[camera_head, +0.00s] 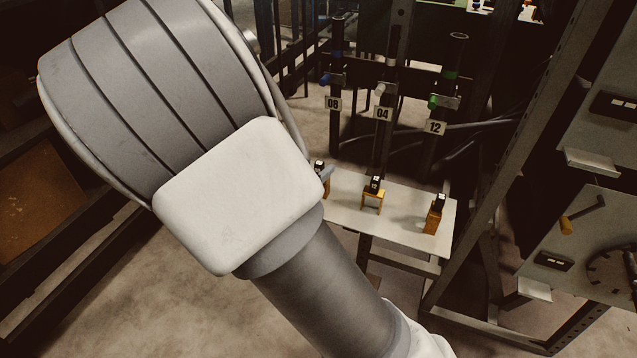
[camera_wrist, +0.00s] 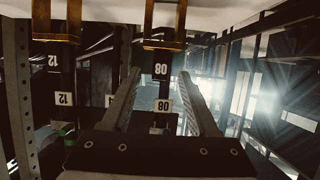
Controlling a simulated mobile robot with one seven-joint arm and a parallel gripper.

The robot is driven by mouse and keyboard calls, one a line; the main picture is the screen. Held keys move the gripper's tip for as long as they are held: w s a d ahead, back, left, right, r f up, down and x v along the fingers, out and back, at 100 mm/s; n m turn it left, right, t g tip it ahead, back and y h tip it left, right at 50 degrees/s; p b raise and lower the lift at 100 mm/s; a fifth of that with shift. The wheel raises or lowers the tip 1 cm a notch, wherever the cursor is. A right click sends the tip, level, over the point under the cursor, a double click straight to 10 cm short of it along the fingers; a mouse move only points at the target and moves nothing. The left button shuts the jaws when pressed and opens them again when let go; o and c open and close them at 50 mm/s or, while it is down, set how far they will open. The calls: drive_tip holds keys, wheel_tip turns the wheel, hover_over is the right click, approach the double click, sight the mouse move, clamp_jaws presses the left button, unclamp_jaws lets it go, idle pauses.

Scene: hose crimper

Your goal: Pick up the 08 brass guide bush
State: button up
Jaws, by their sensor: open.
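In the wrist view, which is upside down, the 08 brass guide bush (camera_wrist: 165,43) hangs from the top edge as a gold fork with a black block marked 08. My gripper (camera_wrist: 160,76) is open, and its two fingers point towards that block. The block lies in line with the gap between the fingertips; I cannot tell whether it is within their reach. No contact shows. In the head view, my arm hides most of the gripper. A grey tip shows beside the leftmost, partly hidden block (camera_head: 319,165); block numbers are unreadable there.
A brass piece marked 12 (camera_wrist: 56,38) stands beside it. The head view shows a middle piece (camera_head: 373,200) and a right piece (camera_head: 433,220) on the pale shelf (camera_head: 400,218). Behind stand posts with signs 08 (camera_head: 333,103), 04 (camera_head: 383,114) and 12 (camera_head: 434,127).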

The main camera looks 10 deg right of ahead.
drive_tip(key=shift+x, duration=1.2)
clamp_jaws()
